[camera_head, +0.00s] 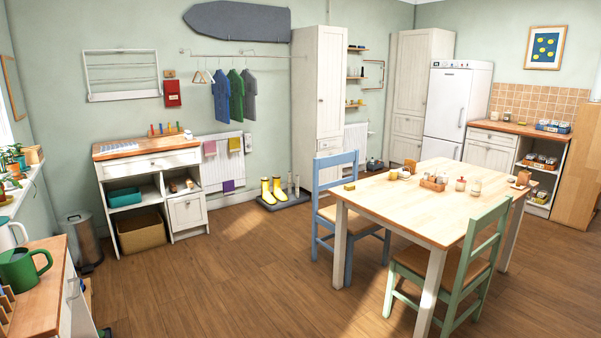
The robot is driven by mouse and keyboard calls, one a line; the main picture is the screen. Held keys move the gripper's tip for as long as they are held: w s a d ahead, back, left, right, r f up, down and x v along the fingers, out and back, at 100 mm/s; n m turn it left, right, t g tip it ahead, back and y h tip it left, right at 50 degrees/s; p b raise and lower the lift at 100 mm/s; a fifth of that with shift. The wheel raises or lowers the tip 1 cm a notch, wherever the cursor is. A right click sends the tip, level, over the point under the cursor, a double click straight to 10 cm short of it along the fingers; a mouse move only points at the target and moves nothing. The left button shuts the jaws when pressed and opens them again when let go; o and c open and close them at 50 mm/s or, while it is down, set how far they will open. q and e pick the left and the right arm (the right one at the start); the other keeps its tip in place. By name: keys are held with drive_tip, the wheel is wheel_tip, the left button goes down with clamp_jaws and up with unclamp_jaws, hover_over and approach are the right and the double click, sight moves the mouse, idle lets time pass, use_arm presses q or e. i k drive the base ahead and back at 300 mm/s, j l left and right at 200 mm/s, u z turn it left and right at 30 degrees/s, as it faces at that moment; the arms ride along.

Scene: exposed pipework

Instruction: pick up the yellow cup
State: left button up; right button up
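Small yellowish items (353,103) stand on a wall shelf beside the tall white cupboard, also too small to tell. A large green mug (24,268) stands on the wooden counter at the lower left. Neither of my grippers is in view.
A blue chair (338,215) and a green chair (455,265) stand at the table. Jars and a small crate (433,182) sit on it. Yellow boots (272,190) stand by the radiator. The wooden floor (230,285) in the middle is clear.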

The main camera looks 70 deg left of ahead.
sight(393, 174)
drive_tip(key=l+u, duration=0.1)
drive_tip(key=u, duration=0.4)
drive_tip(key=i+l+u, duration=0.1)
drive_tip(key=u, duration=0.4)
drive_tip(key=l+u, duration=0.2)
drive_tip(key=u, duration=0.25)
drive_tip(key=l+u, duration=0.15)
drive_tip(key=u, duration=0.35)
